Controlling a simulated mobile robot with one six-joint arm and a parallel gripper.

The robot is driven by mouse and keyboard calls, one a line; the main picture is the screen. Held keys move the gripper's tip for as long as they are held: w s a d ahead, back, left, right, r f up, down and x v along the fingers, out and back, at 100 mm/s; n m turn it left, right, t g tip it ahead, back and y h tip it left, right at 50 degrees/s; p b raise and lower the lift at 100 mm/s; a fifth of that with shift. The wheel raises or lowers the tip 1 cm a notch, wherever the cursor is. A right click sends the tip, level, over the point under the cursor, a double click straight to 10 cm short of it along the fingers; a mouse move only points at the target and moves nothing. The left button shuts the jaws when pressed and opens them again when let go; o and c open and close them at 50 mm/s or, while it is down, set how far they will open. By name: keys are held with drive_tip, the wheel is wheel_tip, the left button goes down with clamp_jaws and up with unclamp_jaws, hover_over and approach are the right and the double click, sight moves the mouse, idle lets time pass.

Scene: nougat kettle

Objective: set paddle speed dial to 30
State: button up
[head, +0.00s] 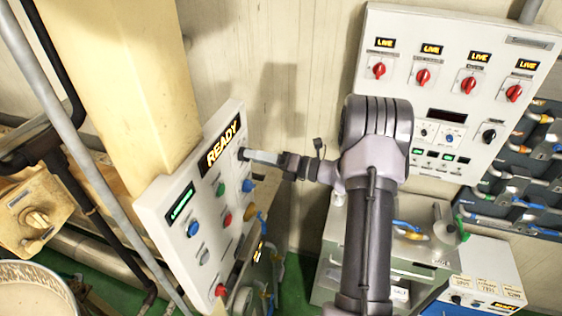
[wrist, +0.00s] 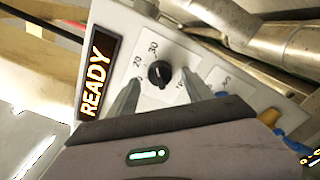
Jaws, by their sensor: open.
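The paddle speed dial appears to be the black round knob (wrist: 159,74) on a white plate in the wrist view. The printed numbers 20 and 30 show beside it on its upper left; other marks are partly covered by my fingers. The dial's pointer is too small to read. My gripper (wrist: 161,82) is open, with one finger on each side of the dial. Whether the fingers touch it I cannot tell. In the head view my gripper (head: 246,155) reaches left to the upper right edge of the white control panel (head: 171,213), largely hiding the dial.
A lit READY display (head: 223,142) sits beside the dial. Blue, red and green buttons cover the panel below. A beige column (head: 125,80) stands behind it. A second panel (head: 459,52) with red switches is at right. Metal pipes (wrist: 285,45) pass close by in the wrist view.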

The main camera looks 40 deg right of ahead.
drive_tip(key=b+v, duration=0.2)
drive_tip(key=v, duration=1.3)
drive_tip(key=shift+s+d, duration=0.25)
drive_tip(key=s+a+f+n+g+h+b, duration=0.15)
drive_tip(key=a+f+n+g+b, duration=0.3)
drive_tip(key=a, duration=0.45)
drive_tip(key=s+a+f+n+g+b, duration=0.2)
drive_tip(key=a+n+g+b, duration=0.1)
drive_tip(key=a+n+b, duration=0.4)
drive_tip(key=s+a+f+n+g+h+b, duration=0.15)
drive_tip(key=a+f+n+g+b, duration=0.3)
drive_tip(key=a, duration=0.55)
drive_tip(key=s+a+f+n+t+h+b, duration=0.1)
drive_tip(key=s+a+f+n+h+b, duration=0.1)
drive_tip(key=s+n+b, duration=0.4)
drive_tip(key=s+a+f+n+t+h+b, duration=0.2)
drive_tip(key=s+f+n+b, duration=0.4)
drive_tip(key=n, duration=0.6)
drive_tip(key=shift+s+a+f+t+h, duration=0.25)
drive_tip(key=shift+a+h, duration=0.3)
drive_tip(key=shift+h, duration=0.45)
